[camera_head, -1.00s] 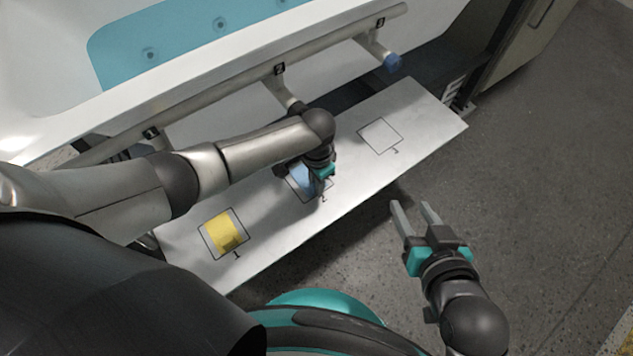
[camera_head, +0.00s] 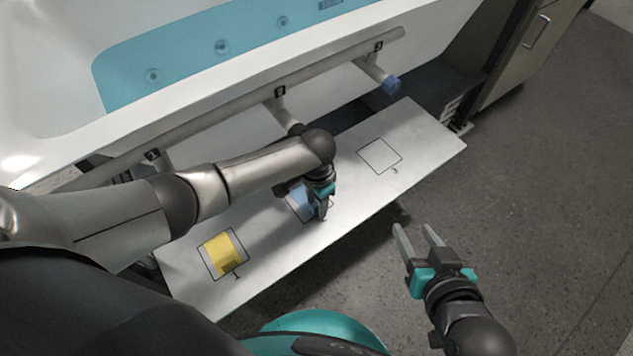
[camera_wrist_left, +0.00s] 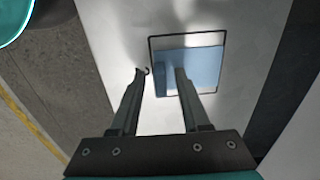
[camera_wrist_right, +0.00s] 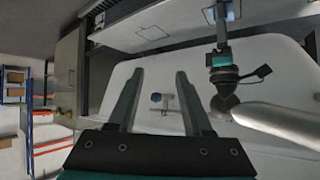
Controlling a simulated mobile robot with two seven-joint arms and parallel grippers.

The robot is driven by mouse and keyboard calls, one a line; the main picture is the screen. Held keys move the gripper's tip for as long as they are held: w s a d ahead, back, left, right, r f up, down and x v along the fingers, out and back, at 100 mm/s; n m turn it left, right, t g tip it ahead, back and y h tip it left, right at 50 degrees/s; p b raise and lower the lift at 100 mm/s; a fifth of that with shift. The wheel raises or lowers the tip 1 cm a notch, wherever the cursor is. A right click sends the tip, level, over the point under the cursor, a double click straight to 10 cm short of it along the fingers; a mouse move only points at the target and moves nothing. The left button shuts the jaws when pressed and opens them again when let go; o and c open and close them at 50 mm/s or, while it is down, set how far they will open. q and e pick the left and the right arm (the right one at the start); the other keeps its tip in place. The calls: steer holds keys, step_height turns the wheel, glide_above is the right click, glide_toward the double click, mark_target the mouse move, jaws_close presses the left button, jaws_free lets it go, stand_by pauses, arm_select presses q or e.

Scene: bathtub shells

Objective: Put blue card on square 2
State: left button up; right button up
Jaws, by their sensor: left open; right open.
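The blue card (camera_head: 299,204) lies on square 2 of the white board, partly hidden in the head view by my left gripper (camera_head: 322,212). In the left wrist view the blue card (camera_wrist_left: 200,66) lies within the black outline of square 2 (camera_wrist_left: 187,38), with a bare strip of the square at the top. My left gripper (camera_wrist_left: 158,74) is open just above the card, one fingertip over the card and the other beside it near the printed number. My right gripper (camera_head: 415,230) is open and empty, off the board's front edge.
A yellow card (camera_head: 220,251) lies on square 1. Square 3 (camera_head: 380,156) is empty. The tub's rail (camera_head: 225,112) with numbered tags and pegs runs behind the white board (camera_head: 345,202). A blue piece (camera_head: 392,86) sits on the peg near tag 3. Grey floor is clear at right.

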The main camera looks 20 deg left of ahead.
arm_select(q)
step_height(320, 180, up, 2)
steer(key=shift+r+p, duration=0.25)
steer(key=shift+p, duration=0.5)
step_height(320, 180, up, 3)
steer(key=shift+r+p, duration=0.15)
steer(key=shift+p, duration=0.9)
arm_select(e)
steer(key=s+d+g+h, duration=0.3)
steer(key=s+d+g, duration=0.2)
steer(key=d+g, duration=0.15)
arm_select(q)
steer(key=shift+r+p, duration=1.7)
steer(key=shift+r, duration=1.2)
steer(key=s+d+f+n+t+h, duration=0.2)
steer(key=s+d, duration=0.3)
steer(key=s, duration=0.2)
steer(key=s+a+n+t+y, duration=0.1)
steer(key=s+a+n, duration=0.2)
steer(key=s+a, duration=0.5)
steer(key=shift+s+a+n+t+y, duration=0.3)
steer(key=shift+s+a, duration=0.1)
steer(key=shift+a, duration=0.35)
arm_select(e)
step_height(320, 180, down, 8)
steer(key=s, duration=0.1)
steer(key=shift+d+r, duration=0.15)
